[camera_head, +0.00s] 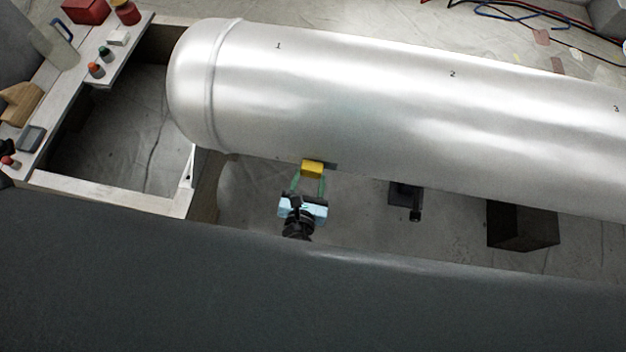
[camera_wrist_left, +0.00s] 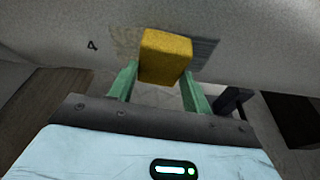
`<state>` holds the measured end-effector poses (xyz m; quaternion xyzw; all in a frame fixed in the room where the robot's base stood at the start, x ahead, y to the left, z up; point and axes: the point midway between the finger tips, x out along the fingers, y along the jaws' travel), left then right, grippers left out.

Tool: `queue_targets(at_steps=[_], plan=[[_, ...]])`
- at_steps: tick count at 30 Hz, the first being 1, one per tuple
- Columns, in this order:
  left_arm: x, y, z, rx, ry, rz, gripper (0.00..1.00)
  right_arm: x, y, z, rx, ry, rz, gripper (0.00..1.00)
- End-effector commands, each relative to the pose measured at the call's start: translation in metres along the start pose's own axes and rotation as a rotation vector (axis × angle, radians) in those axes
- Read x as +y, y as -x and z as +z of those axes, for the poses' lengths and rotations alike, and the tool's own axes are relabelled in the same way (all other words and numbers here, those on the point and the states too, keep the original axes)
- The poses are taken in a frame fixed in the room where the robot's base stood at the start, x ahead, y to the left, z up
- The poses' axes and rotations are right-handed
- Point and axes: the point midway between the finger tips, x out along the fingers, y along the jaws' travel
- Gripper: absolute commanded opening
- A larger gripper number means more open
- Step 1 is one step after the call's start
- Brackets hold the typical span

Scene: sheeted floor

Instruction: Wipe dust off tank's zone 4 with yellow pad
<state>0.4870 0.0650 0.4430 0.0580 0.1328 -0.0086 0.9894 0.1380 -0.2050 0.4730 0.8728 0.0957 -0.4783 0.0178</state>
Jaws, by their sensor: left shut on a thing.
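The silver tank (camera_head: 400,100) lies across the head view, with the numbers 1, 2 and 3 along its upper side. My left gripper (camera_head: 309,180) is shut on the yellow pad (camera_head: 312,169) at the tank's lower edge. In the left wrist view the green fingers of my left gripper (camera_wrist_left: 157,85) hold the yellow pad (camera_wrist_left: 165,56) against or very near the tank wall (camera_wrist_left: 260,35). A grey dust patch (camera_wrist_left: 205,50) shows on both sides of the pad. The number 4 (camera_wrist_left: 92,45) is left of the patch. My right gripper is not in view.
A white bench frame (camera_head: 110,197) with bottles and small items stands at the left. A dark block (camera_head: 522,226) and a small black item (camera_head: 405,197) are below the tank. Cables (camera_head: 520,20) lie on the floor at the back right.

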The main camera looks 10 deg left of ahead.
Motion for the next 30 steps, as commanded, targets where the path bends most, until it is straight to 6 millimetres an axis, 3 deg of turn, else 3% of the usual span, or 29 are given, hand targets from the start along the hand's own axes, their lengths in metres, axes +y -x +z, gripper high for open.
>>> queue_targets(at_steps=[18,30], plan=[[0.037,-0.004,-0.001,-0.006,-0.001,0.007,0.31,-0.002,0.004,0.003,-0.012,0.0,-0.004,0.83],[0.048,-0.005,-0.001,-0.009,-0.002,0.011,0.31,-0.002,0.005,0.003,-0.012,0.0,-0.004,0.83]])
